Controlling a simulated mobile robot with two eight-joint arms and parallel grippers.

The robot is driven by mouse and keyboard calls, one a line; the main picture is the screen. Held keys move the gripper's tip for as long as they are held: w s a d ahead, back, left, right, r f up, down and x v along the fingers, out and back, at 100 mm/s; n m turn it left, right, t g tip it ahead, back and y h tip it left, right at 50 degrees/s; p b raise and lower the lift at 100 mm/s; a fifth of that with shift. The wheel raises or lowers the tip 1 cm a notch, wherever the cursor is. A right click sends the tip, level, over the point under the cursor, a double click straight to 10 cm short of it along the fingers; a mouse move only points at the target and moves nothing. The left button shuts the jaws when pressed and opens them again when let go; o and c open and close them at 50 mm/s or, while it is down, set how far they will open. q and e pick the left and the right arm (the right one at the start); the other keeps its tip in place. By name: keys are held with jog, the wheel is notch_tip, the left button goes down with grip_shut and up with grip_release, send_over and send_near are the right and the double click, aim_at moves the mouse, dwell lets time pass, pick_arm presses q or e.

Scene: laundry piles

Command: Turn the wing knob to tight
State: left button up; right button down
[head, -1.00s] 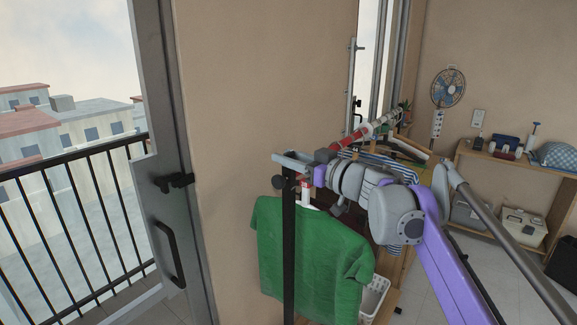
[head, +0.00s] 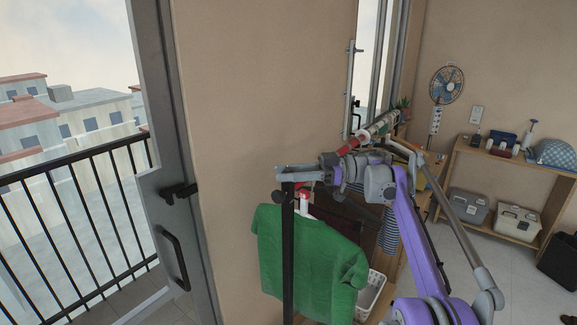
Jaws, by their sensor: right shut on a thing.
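My right gripper (head: 293,173) reaches in from the right along the clothes rack. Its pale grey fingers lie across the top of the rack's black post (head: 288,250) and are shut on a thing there. I take that thing to be the wing knob, but it is small and hidden by the fingers. A dark round part (head: 278,196) sticks out left of the post, just below the fingers. My left gripper is not in view.
A green shirt (head: 320,255) hangs behind the post. A white basket (head: 371,290) stands beside it. A glass door with a black handle (head: 174,260) is on the left. A wooden shelf (head: 455,185) with boxes stands at the right wall.

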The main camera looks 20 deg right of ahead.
jog(key=shift+r+n+g+p, duration=0.1)
jog(key=shift+n+g+p, duration=0.3)
jog(key=shift+n+g, duration=0.55)
jog(key=shift+g, duration=0.35)
jog(key=c, duration=0.5)
grip_release()
jog(key=shift+a, duration=0.1)
